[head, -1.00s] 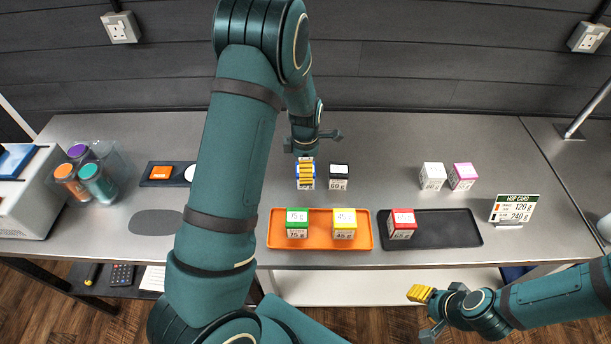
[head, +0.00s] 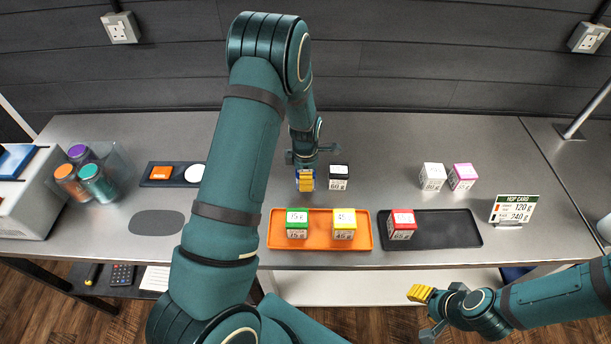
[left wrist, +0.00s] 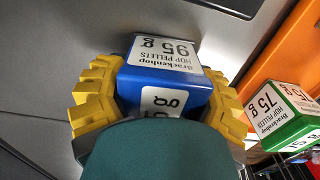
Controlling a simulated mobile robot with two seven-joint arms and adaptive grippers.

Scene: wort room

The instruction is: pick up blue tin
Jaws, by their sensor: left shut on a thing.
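The blue tin (left wrist: 165,83), with a white label reading 95 g, sits between the yellow fingers of my left gripper (left wrist: 158,95) in the left wrist view. The fingers press on both its sides. In the head view my left gripper (head: 305,181) points down at the counter behind the orange tray, and its fingers hide most of the blue tin. I cannot tell whether the tin touches the counter. My right gripper (head: 421,312) hangs in front of the counter at the lower right, away from the tins; its jaw gap is unclear.
A black tin (head: 338,178) stands close to the right of my left gripper. The orange tray (head: 320,244) holds a green tin (head: 297,224) and a yellow tin (head: 344,224). The black tray (head: 452,236) holds a red tin (head: 402,224). White and pink tins stand further right.

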